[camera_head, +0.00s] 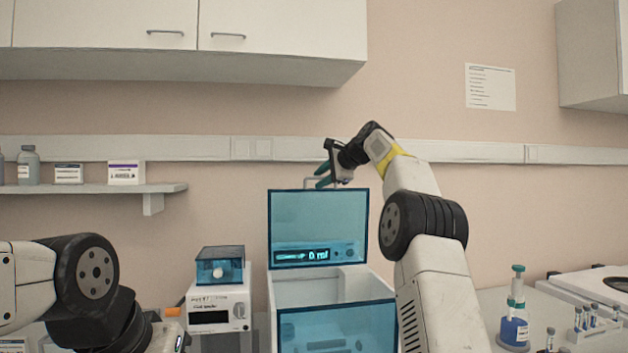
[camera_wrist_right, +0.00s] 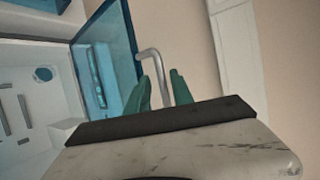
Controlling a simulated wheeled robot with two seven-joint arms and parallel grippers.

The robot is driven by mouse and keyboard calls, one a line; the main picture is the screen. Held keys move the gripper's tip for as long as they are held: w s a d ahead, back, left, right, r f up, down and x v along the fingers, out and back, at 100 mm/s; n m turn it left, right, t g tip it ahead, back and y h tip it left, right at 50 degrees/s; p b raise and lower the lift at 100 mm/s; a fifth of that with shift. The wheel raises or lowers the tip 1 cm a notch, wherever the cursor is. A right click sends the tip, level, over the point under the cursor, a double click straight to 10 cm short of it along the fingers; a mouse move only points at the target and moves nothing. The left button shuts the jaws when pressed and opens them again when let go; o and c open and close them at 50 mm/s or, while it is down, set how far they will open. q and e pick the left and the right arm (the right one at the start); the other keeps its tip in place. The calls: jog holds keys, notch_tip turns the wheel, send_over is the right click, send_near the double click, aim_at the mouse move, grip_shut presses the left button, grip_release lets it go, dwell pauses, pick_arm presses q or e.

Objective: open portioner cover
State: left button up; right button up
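The portioner is a white box (camera_head: 318,291) with a dark-edged, see-through blue cover (camera_head: 317,225). The cover stands nearly upright at the back, and the inside of the box shows. A thin metal handle (camera_head: 307,182) sits at its top edge. My right gripper (camera_head: 322,177) is at this handle, above the cover. In the right wrist view the handle (camera_wrist_right: 155,66) bends down between the green fingertips (camera_wrist_right: 160,92), which are apart, with narrow gaps beside the rod. My left arm enters at lower left; its gripper is out of view.
A second blue panel (camera_head: 338,327) stands at the box's front. A small white device with a blue lid (camera_head: 220,266) is to its left. A blue-filled bottle (camera_head: 514,331) and a tube rack (camera_head: 590,325) are at right. A shelf (camera_head: 90,189) is on the wall.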

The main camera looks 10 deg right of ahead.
jog(key=shift+f, duration=0.2)
jog(key=v, duration=0.8)
jog(key=shift+w+r, duration=0.1)
jog(key=shift+r, duration=0.05)
jog(key=s+a+f+n+g+h, duration=0.15)
jog(key=s+f+n, duration=0.3)
jog(key=s, duration=0.75)
jog(key=s+a+f+n+g+h, duration=0.15)
jog(key=s+f+n, duration=0.35)
jog(key=s, duration=0.7)
jog(key=s+f+n+g+h, duration=0.1)
jog(key=s+f+n, duration=0.4)
jog(key=s+f, duration=1.6)
jog(key=shift+s+g, duration=0.2)
jog(key=shift+g, duration=0.5)
